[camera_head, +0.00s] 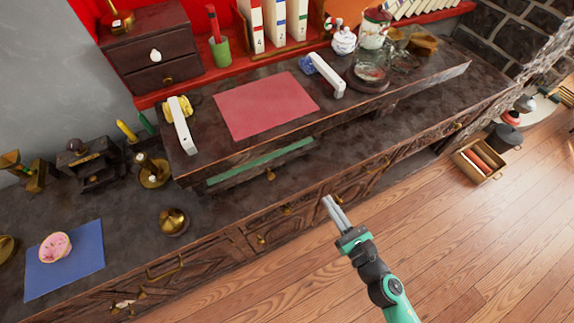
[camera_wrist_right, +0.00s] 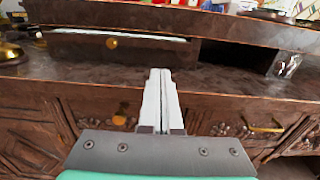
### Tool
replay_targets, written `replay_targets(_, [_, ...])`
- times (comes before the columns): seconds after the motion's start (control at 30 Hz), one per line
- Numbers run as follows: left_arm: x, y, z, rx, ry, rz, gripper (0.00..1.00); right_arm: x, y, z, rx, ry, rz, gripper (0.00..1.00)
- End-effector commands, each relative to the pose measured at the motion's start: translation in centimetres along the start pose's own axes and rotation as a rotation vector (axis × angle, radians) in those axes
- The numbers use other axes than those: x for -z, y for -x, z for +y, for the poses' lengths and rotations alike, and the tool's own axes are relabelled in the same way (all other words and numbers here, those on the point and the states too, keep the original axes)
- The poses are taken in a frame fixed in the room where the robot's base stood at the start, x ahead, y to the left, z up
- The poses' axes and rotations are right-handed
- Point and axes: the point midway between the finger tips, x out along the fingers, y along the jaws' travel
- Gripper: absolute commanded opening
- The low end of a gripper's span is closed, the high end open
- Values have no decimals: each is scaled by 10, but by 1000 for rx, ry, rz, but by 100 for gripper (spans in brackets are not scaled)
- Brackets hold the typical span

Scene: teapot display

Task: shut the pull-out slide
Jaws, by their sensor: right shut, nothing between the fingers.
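The pull-out slide (camera_head: 260,164) has a dark wooden front, a green top and a small brass knob. It juts out a little from under the raised shelf on the dark counter, so a strip of its green top shows. In the right wrist view the slide's front (camera_wrist_right: 75,47) is at the upper left. My right gripper (camera_head: 330,203) is shut and empty, in front of the counter's front edge, to the right of and nearer than the slide. It also shows in the right wrist view (camera_wrist_right: 161,77), apart from the slide. My left gripper is not in view.
A brass bell-like piece (camera_head: 173,221) stands on the counter left of the slide. A pink mat (camera_head: 265,104) and two white handle-like pieces are on the raised shelf. The counter strip in front of the slide is clear. Drawers with brass pulls (camera_head: 286,210) line the counter front.

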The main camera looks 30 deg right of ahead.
Motion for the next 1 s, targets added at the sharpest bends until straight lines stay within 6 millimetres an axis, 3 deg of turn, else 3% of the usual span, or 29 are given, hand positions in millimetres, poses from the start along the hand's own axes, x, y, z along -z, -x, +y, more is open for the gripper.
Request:
replay_targets(0.27, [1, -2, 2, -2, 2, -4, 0, -3, -13, 0, 1, -1, -5, 0])
replay_targets(0.8, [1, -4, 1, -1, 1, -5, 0, -3, -121, 0, 1, -2, -7, 0])
replay_targets(1.0, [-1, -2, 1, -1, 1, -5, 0, -2, -140, 0, 1, -2, -5, 0])
